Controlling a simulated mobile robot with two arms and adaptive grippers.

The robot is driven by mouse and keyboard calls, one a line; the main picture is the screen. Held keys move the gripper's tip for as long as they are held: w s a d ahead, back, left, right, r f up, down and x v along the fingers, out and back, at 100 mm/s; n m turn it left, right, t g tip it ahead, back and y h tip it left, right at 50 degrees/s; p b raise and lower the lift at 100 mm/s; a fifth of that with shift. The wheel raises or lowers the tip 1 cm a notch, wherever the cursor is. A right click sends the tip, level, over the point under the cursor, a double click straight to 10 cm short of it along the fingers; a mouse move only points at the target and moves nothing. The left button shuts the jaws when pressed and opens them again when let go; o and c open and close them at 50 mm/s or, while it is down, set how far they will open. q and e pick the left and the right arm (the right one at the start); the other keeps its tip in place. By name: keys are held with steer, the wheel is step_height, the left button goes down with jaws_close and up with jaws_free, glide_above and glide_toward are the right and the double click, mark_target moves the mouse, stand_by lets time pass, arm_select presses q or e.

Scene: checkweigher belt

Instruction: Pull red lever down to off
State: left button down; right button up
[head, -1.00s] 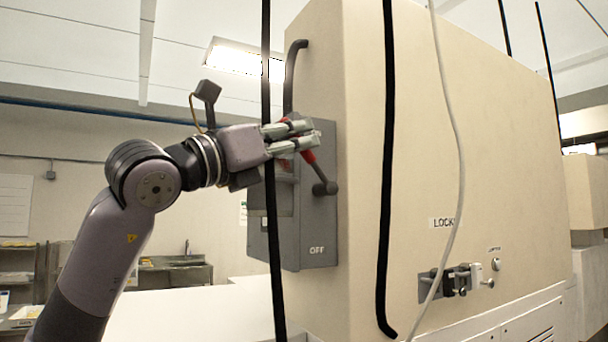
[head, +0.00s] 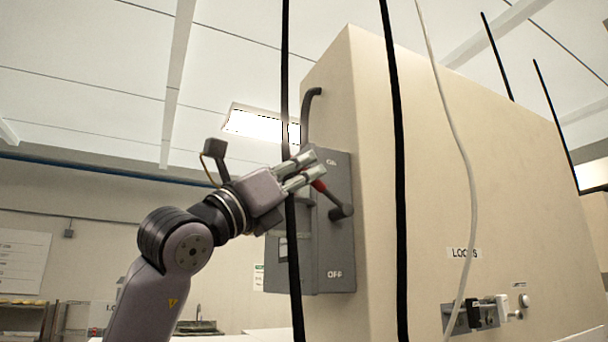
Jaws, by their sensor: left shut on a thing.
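The red lever (head: 320,186) is on the grey switch box (head: 338,238) on the side of the beige cabinet. Its dark arm runs from a pivot at the box's right edge up and left to the red grip. The box is marked OFF near its bottom, with another label near its top. The lever points up and left, toward the upper label. My left gripper (head: 309,172) is shut on the red grip, and its fingers hide part of it. My right gripper is not in view.
The beige cabinet (head: 450,150) fills the right side. Black cables (head: 398,180) and a white cable (head: 460,140) hang in front of it; one black cable (head: 290,230) crosses by my left gripper. A latch (head: 480,312) sits low on the cabinet near a LOCKS label.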

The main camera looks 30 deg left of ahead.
arm_select(q)
steer(key=c, duration=1.6)
jaws_free()
steer(key=shift+v, duration=6.05)
steer(key=shift+c, duration=0.4)
